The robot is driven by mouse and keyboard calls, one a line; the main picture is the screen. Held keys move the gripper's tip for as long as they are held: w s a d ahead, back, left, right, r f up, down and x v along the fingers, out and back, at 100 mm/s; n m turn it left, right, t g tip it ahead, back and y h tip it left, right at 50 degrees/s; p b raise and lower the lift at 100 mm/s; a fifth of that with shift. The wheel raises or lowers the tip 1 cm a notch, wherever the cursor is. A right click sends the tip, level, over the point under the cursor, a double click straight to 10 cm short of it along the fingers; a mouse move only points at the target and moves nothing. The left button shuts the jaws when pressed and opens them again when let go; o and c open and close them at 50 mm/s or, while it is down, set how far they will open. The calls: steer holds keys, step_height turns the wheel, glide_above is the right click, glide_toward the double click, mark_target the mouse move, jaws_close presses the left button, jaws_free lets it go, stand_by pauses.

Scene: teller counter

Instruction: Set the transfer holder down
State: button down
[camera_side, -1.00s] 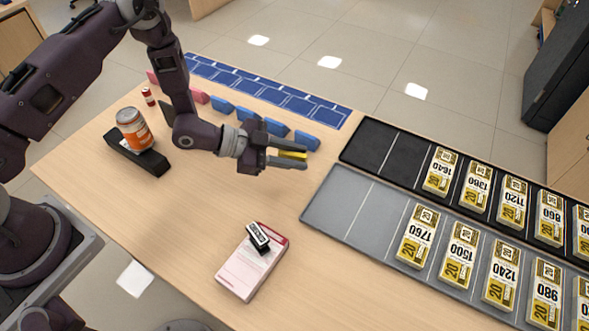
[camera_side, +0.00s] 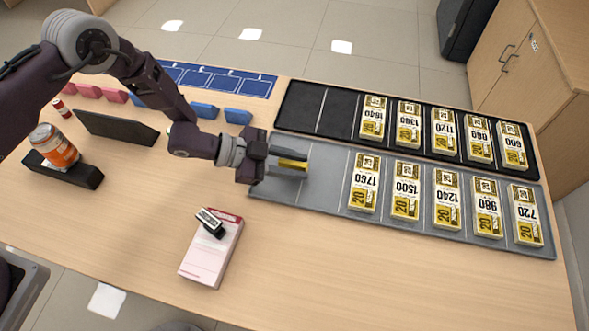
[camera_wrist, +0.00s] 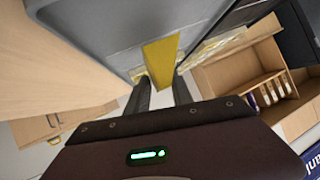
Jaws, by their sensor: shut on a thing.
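My gripper (camera_side: 298,163) is shut on a narrow yellow piece (camera_side: 291,164), held between its two dark fingers. I cannot tell whether this piece is the transfer holder or part of it. In the side view, the gripper points right and appears over the left, empty end of the grey tray (camera_side: 272,190). In the wrist view, the yellow piece (camera_wrist: 162,60) stands out beyond the fingers (camera_wrist: 160,93), with grey tray surface around it. I cannot tell whether the piece touches the tray.
Several yellow-labelled bundles (camera_side: 405,190) fill the grey tray's right part. The black tray (camera_side: 300,105) behind also holds bundles, with empty room at its left. A pink box (camera_side: 212,255) with a small black stamp-like item (camera_side: 210,222) and an orange can (camera_side: 56,147) stand left.

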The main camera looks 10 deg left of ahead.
steer(key=shift+f, duration=1.25)
steer(key=c, duration=1.1)
jaws_free()
steer(key=shift+f, duration=0.1)
steer(key=shift+a+r, duration=0.25)
steer(key=shift+a, duration=0.05)
steer(key=v, duration=1.1)
steer(key=shift+s+a+r, duration=0.15)
steer(key=shift+r, duration=0.05)
